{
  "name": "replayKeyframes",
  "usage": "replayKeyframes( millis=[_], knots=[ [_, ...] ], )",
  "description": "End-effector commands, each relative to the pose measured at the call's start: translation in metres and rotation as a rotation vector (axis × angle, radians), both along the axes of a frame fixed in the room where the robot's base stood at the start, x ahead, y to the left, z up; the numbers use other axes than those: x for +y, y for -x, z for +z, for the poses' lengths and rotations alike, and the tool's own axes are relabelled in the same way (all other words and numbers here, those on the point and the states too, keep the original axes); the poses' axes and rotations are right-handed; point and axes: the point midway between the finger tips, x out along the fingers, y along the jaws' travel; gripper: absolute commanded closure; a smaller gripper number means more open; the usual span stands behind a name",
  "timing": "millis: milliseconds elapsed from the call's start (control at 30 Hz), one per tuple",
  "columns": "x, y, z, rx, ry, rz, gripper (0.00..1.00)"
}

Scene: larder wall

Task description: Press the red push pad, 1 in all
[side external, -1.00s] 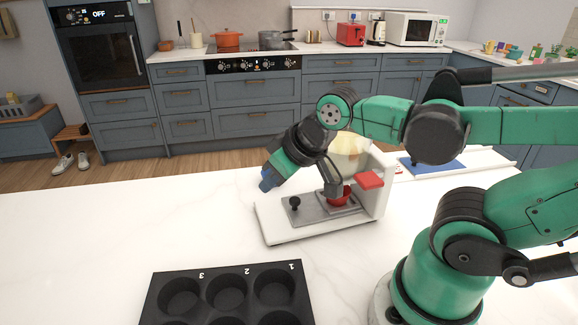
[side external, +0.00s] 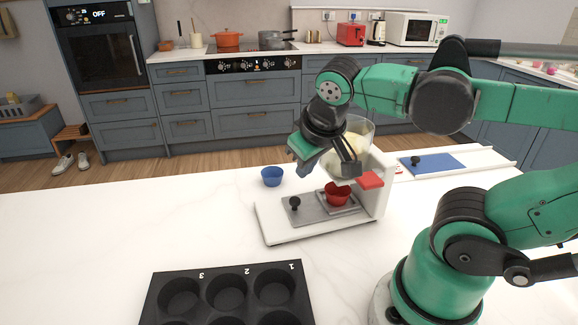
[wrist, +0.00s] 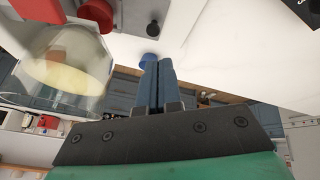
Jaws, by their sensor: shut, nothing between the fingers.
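The red push pad (side external: 371,180) sticks out from the upright of a white dispenser (side external: 378,200), below the clear hopper (side external: 361,132) with pale yellow contents. A red piece beside the hopper in the wrist view (wrist: 38,8) looks like the same pad. A red cup (side external: 338,196) stands on the dispenser's grey plate; it also shows in the wrist view (wrist: 97,12). My gripper (side external: 310,166) is shut and empty, above the dispenser base, left of the hopper and apart from the pad. Its blue fingers (wrist: 158,68) lie together in the wrist view.
A blue cup (side external: 272,177) stands on the white counter left of the dispenser. A black knob (side external: 294,203) rises from the plate's front end. A black numbered tray (side external: 228,270) lies in front. A blue slab (side external: 432,163) lies at right. The counter's left is clear.

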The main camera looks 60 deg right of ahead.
Motion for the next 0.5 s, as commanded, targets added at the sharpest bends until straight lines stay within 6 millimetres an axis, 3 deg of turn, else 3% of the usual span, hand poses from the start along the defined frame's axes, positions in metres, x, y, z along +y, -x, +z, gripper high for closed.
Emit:
replayKeyframes(
  millis=[200,333,500],
  knots=[
    [-0.048,0.048,0.047,0.096,0.238,-0.402,1.0],
    [-0.063,0.067,0.071,0.09,0.342,-0.564,1.0],
    [-0.071,0.079,0.085,0.075,0.404,-0.659,1.0]
  ],
)
